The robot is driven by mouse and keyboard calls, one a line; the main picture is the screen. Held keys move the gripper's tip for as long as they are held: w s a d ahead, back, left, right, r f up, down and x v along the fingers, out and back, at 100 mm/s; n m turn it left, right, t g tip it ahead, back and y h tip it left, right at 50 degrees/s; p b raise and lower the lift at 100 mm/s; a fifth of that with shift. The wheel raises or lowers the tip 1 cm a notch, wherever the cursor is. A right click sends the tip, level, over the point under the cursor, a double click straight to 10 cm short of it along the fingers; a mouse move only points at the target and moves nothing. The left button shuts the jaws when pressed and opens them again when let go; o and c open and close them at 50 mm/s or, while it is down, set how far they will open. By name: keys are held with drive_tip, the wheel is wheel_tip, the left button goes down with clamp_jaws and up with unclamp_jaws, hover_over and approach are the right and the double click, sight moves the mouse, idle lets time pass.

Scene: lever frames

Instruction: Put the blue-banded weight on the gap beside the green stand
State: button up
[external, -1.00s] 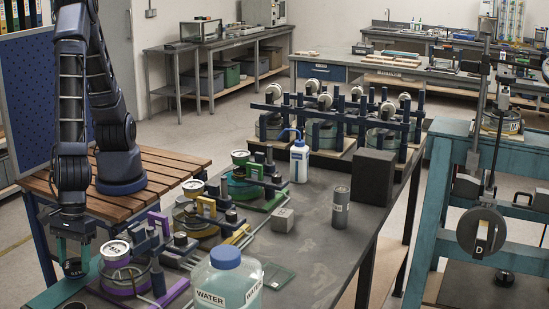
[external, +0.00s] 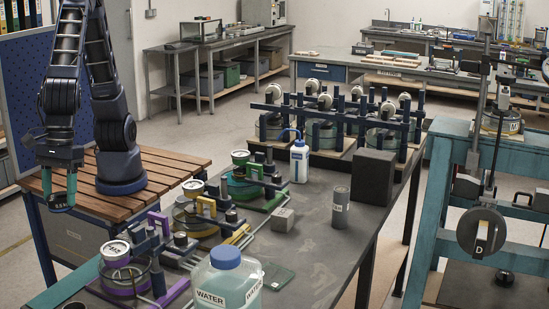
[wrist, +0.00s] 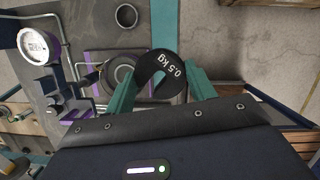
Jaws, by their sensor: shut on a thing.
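My gripper (external: 62,192) is shut on a dark slotted weight (wrist: 170,68) marked "0.5 kg", between its teal fingers. It holds the weight (external: 63,207) in the air at the left, above the near-left end of the bench. No blue band can be made out on the weight. The green stand (external: 247,190) is on the bench, beyond the yellow and purple stands and well to the right of my gripper. I cannot clearly make out the gap beside it.
The purple stand (external: 118,275) and yellow stand (external: 195,218) stand in a row nearer me. A water bottle (external: 226,285), small grey block (external: 283,219), dark cylinder (external: 340,208), white bottle (external: 299,162) and black block (external: 373,177) stand on the bench.

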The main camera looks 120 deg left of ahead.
drive_tip(key=w+a+n, duration=0.1)
drive_tip(key=w+a, duration=0.5)
drive_tip(key=a, duration=0.3)
drive_tip(key=w+a+n, duration=0.1)
drive_tip(key=w+a, duration=0.6)
drive_tip(key=a, duration=0.2)
drive_tip(key=w+a+n+t, duration=0.1)
drive_tip(key=w+a+n, duration=0.1)
drive_tip(key=a, duration=1.4)
drive_tip(key=w+a+n, duration=0.1)
drive_tip(key=w+a, duration=0.1)
drive_tip(key=a, duration=1.4)
drive_tip(key=s+a+n, duration=0.1)
drive_tip(key=s+a, duration=0.3)
drive_tip(key=a, duration=0.5)
drive_tip(key=s+a+n+y, duration=0.1)
drive_tip(key=s+a, duration=0.3)
drive_tip(key=a, duration=0.5)
drive_tip(key=s+a+n, duration=0.1)
drive_tip(key=s+a, duration=0.4)
drive_tip(key=a, duration=0.4)
drive_tip(key=shift+t, duration=0.4)
drive_tip(key=f, duration=2)
drive_tip(key=shift+w+a, duration=0.2)
drive_tip(key=shift+w, duration=0.05)
drive_tip(key=shift+f, duration=0.1)
drive_tip(key=o, duration=1.4)
drive_tip(key=shift+c, duration=0.2)
